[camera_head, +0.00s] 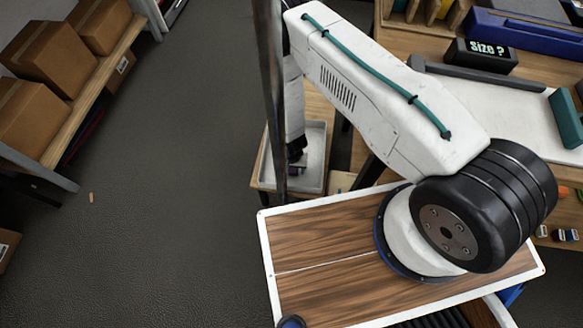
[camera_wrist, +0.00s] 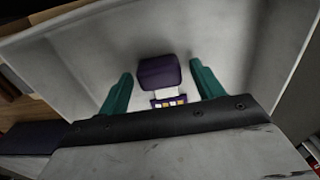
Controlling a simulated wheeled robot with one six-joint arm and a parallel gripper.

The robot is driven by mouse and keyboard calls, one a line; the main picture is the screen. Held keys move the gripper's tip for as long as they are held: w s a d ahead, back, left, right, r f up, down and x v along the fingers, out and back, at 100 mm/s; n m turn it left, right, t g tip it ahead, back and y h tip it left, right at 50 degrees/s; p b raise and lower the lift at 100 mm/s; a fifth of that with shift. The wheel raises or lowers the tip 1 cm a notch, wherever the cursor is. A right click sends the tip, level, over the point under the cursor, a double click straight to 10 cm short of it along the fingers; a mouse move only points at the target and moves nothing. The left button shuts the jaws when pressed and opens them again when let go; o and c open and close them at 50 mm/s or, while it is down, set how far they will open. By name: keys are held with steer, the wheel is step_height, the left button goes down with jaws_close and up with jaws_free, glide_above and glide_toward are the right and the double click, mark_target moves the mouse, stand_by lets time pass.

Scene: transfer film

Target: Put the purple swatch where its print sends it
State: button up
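The purple swatch (camera_wrist: 160,74) lies on a light grey tray (camera_wrist: 75,65) in the wrist view. A pale strip with a small purple, white and yellow print (camera_wrist: 169,102) shows on its near side; the print is too small to read. My gripper (camera_wrist: 161,69) has its two teal fingers apart, one on each side of the swatch, with a gap on both sides. In the head view, the grey tray (camera_head: 317,140) stands beyond my base, and my wrist reaches down to it. The fingers and most of the swatch are hidden there.
A black sign reading "Size ?" (camera_head: 487,56) stands on the wooden bench at upper right, near a white board (camera_head: 470,95) and a blue case (camera_head: 530,35). Shelves with cardboard boxes (camera_head: 55,58) line the left. The dark floor (camera_head: 170,200) between is mostly clear.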

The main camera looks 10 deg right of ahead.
step_height(320, 180, up, 12)
steer(key=shift+r, duration=0.2)
stand_by(0.4)
steer(key=w+d+r, duration=0.1)
steer(key=w+r, duration=0.2)
steer(key=r, duration=0.8)
steer(key=w+d+r, duration=0.1)
steer(key=w+r, duration=0.3)
steer(key=r, duration=0.6)
steer(key=s+d+r+n, duration=0.1)
steer(key=d+r, duration=0.2)
steer(key=r, duration=0.6)
steer(key=s+d+r+n, duration=0.1)
steer(key=s+d+r, duration=0.1)
steer(key=r, duration=0.7)
steer(key=s+d+r+t, duration=0.1)
steer(key=s+d+r, duration=0.25)
steer(key=r, duration=0.35)
steer(key=s+d+r, duration=0.2)
steer(key=s+r, duration=0.3)
steer(key=r, duration=0.1)
steer(key=s+d+r, duration=0.1)
steer(key=s+r, duration=0.3)
steer(key=s, duration=0.4)
steer(key=s+d+r+n, duration=0.1)
steer(key=s+r, duration=0.3)
steer(key=s, duration=0.4)
steer(key=shift+s+d+n, duration=0.2)
steer(key=shift+d+n, duration=0.1)
steer(key=shift+d, duration=0.4)
